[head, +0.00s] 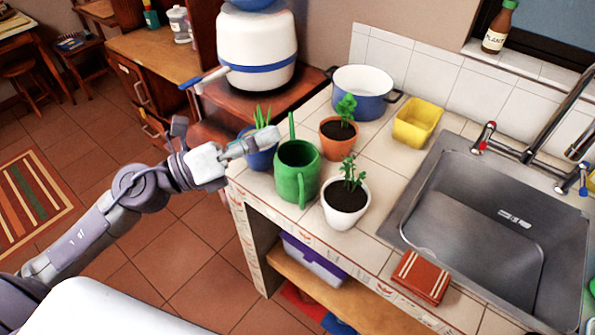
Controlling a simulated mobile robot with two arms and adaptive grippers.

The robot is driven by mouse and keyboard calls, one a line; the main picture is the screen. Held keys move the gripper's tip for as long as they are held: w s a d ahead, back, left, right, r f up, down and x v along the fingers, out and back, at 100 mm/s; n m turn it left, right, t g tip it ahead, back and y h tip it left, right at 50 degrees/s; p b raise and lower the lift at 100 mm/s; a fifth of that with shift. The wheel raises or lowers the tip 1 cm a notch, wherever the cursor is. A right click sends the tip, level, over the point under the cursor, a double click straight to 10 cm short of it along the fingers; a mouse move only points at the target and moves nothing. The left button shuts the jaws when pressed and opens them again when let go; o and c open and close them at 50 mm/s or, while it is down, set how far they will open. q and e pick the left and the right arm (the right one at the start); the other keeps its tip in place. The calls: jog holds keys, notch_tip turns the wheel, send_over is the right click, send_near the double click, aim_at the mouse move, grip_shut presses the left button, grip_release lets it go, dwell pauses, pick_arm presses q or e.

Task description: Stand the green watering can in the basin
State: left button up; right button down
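The green watering can (296,174) stands upright on the white tiled counter, near its left front edge. Its thin spout points up at the back and its handle faces the front. My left gripper (262,138) reaches in from the left, just left of the can's upper part and over a blue pot. Its fingers are seen side-on, so I cannot tell their opening or whether they touch the can. The steel basin (465,250) is set in the counter at the right and its visible floor looks empty. My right gripper is out of view.
A white pot (346,205) and a terracotta pot (338,145), both with plants, stand right of the can. The blue pot (258,158) is behind my gripper.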

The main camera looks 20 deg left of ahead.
pick_arm(q)
notch_tip(320, 180, down, 5)
jog(key=s+m+g+y, duration=0.2)
jog(key=m+g, duration=0.4)
jog(key=m, duration=0.2)
jog(key=m+g+y+p, duration=0.2)
jog(key=m+p, duration=0.1)
send_near(301, 196)
jog(key=x, duration=0.7)
jog(key=shift+w+d+f+p, duration=0.85)
jog(key=shift+d+f+p, duration=0.2)
jog(key=shift+f, duration=0.1)
jog(key=shift+w+d+f, duration=0.15)
jog(key=shift+d+f, duration=0.1)
jog(key=shift+f, duration=0.05)
jog(key=shift+c, duration=0.3)
grip_shut()
jog(key=shift+r, duration=0.1)
